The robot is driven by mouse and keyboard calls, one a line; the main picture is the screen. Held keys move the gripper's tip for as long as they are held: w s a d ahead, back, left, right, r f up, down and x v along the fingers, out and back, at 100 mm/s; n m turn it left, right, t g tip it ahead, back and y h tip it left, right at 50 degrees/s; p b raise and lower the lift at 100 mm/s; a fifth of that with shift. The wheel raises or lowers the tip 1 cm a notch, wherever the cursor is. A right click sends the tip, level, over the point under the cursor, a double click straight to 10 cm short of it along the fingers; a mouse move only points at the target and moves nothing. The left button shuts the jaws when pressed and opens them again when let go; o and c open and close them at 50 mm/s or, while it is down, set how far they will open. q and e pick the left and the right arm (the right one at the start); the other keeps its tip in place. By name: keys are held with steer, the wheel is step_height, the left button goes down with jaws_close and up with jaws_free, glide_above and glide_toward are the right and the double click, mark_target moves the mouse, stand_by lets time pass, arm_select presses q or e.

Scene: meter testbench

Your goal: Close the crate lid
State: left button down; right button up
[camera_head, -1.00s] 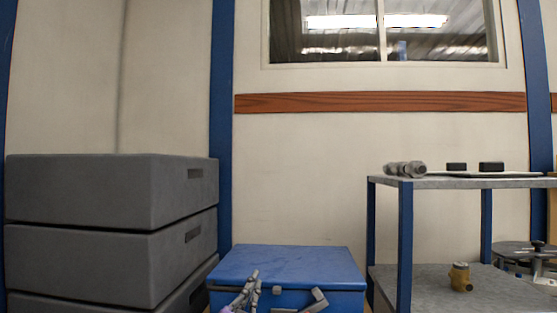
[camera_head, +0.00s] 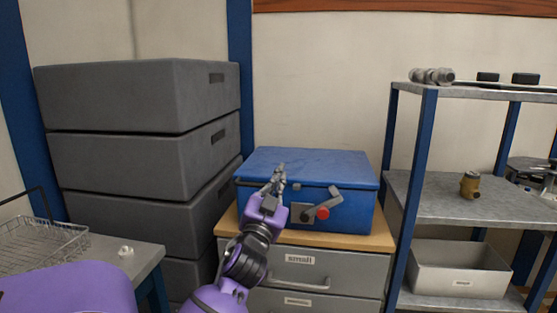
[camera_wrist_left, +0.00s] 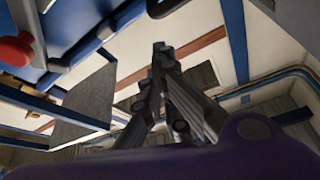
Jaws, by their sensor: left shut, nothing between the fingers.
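The blue crate (camera_head: 352,212) stands on a drawer cabinet with its blue lid (camera_head: 325,167) lying down flat over it. I cannot tell whether the lid is fully seated. A grey latch handle and a red knob (camera_head: 323,213) show on the crate's front. My left gripper (camera_head: 279,175) is shut and empty, pointing up at the lid's front edge, left of the handle. I cannot tell whether it touches the lid. In the left wrist view the fingers (camera_wrist_left: 160,60) are together, and the red knob (camera_wrist_left: 15,52) shows at the upper left. My right gripper is not in view.
Grey stacked boxes (camera_head: 145,165) stand left of the crate. A blue-framed shelf (camera_head: 428,160) with a brass part (camera_head: 470,184) and a pale bin (camera_head: 460,268) stands to the right. A wire basket (camera_head: 40,243) sits on the left table. The wooden cabinet top (camera_head: 375,235) is narrow.

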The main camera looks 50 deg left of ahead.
arm_select(q)
steer(key=f+b+v, duration=0.1)
steer(key=b+v, duration=0.1)
steer(key=v, duration=0.7)
steer(key=shift+f, duration=0.4)
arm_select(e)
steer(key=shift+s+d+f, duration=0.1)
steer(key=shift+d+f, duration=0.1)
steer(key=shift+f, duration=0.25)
